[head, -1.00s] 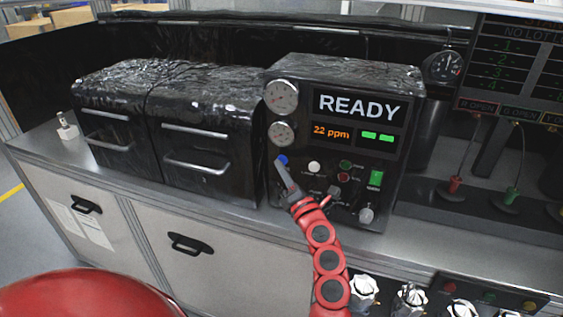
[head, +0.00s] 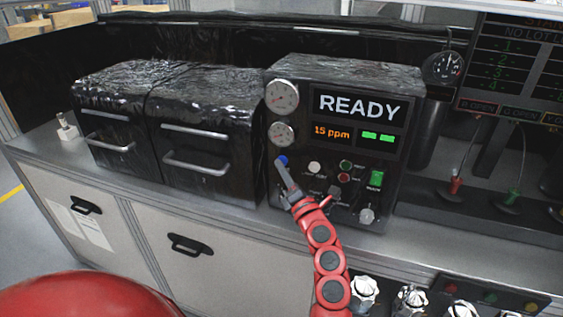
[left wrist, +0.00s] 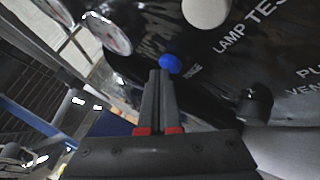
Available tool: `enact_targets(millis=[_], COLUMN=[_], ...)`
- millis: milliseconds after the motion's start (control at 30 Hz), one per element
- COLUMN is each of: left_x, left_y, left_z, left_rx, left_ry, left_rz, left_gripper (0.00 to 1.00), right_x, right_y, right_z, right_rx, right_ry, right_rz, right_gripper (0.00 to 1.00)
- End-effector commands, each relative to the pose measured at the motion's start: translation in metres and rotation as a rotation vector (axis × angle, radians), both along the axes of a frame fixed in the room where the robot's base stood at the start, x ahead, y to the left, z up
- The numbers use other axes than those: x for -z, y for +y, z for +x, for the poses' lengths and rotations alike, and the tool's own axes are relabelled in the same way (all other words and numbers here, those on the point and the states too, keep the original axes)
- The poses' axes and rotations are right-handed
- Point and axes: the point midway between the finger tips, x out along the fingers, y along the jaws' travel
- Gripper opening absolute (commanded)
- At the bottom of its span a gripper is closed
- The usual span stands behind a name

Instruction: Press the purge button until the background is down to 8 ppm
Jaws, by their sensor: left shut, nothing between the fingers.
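The black control panel (head: 330,150) stands on the bench with its display (head: 357,108) reading READY. Its orange readout (head: 332,132) shows 15 ppm, beside two green bars. The blue button (head: 282,160) sits at the panel's left, below two round gauges. It also shows in the left wrist view (left wrist: 170,63), with part of a label beside it that seems to end in "RGE". My left gripper (head: 281,166) is shut and empty, its fingertips (left wrist: 160,72) at the blue button. I cannot tell whether they touch it. My right gripper is not in view.
A white button (head: 314,167), marked LAMP TEST in the wrist view, is right of the blue one. Green and red buttons, a lit green switch (head: 376,179) and knobs are farther right. Two black drawer units (head: 205,130) stand at the left.

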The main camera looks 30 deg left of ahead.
Motion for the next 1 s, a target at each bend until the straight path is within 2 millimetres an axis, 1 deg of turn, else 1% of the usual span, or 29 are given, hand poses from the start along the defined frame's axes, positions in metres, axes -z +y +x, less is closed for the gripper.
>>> enact_targets(millis=[200, 567, 1000], left_x=[0.000, 0.000, 0.001], left_y=[-0.002, -0.004, -0.013], left_z=[-0.010, -0.014, -0.054], left_rx=[-0.001, 0.000, 0.000], left_ry=[-0.001, -0.001, 0.001], left_rz=[-0.001, -0.002, -0.002], left_gripper=[0.00, 0.00, 0.00], right_x=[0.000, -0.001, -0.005], right_y=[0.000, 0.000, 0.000], right_z=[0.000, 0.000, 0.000], right_rx=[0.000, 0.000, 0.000], right_ry=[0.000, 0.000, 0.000], right_rz=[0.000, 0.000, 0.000], right_gripper=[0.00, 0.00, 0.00])
